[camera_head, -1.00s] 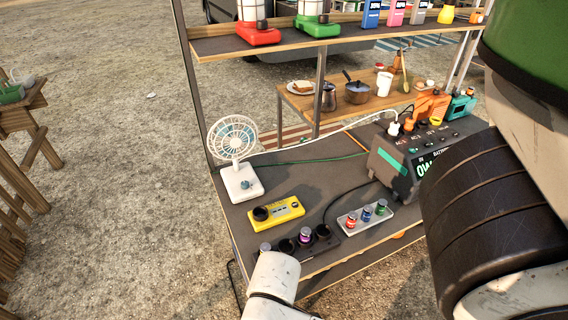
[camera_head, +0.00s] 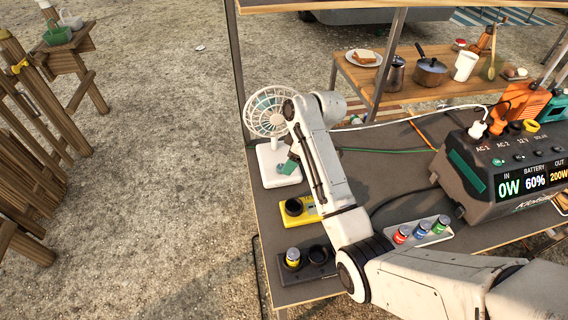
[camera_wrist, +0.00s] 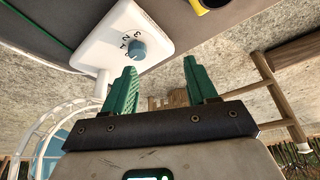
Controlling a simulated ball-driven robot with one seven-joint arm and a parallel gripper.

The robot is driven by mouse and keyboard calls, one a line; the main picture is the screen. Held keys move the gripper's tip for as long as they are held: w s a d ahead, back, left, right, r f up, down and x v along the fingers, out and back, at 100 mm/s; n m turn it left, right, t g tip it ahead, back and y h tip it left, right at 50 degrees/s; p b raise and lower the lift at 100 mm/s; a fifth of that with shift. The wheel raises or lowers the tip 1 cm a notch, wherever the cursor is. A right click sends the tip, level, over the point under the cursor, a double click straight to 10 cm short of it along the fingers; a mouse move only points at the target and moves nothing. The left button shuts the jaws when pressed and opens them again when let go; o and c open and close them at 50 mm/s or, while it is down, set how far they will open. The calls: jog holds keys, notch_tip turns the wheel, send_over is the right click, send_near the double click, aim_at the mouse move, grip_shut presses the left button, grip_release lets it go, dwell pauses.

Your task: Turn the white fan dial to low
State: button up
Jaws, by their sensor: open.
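The white fan (camera_head: 276,178) stands upright on the dark tailgate surface at its left edge, with its round caged head (camera_head: 262,122) behind its base. In the wrist view the fan's white base (camera_wrist: 96,38) fills the upper left. Its blue dial (camera_wrist: 137,49) has small dark numerals beside it; its exact setting is too small to tell. My gripper (camera_wrist: 160,64) is open and empty, its green fingers apart. The dial shows just beyond the left finger, and no grip on it is seen. In the head view my gripper (camera_head: 290,165) is over the fan base, and the dial is hard to make out there.
A yellow device (camera_head: 312,217) and a dark battery holder (camera_head: 318,270) lie in front of the fan. A pale tray with small coloured jars (camera_head: 433,239) and a power station (camera_head: 500,200) stand to the right. A green cable (camera_head: 385,150) runs behind.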

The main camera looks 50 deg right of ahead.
jog(key=n, duration=0.1)
send_near(281, 166)
jog(key=x, duration=0.8)
jog(key=shift+f, duration=0.25)
jog(key=shift+c, duration=0.2)
jog(key=c, duration=1)
jog(key=shift+s, duration=0.1)
jog(key=m+p, duration=0.2)
jog(key=m, duration=0.1)
jog(key=shift+a+r+m+h, duration=0.1)
jog(key=shift+a+m+h, duration=0.05)
jog(key=shift+m+h, duration=0.2)
jog(key=m+h+p, duration=0.1)
jog(key=m, duration=0.1)
jog(key=m+h+p, duration=0.1)
jog(key=m, duration=0.2)
jog(key=shift+a+t, duration=0.1)
jog(key=shift+t, duration=0.2)
jog(key=shift+m, duration=0.35)
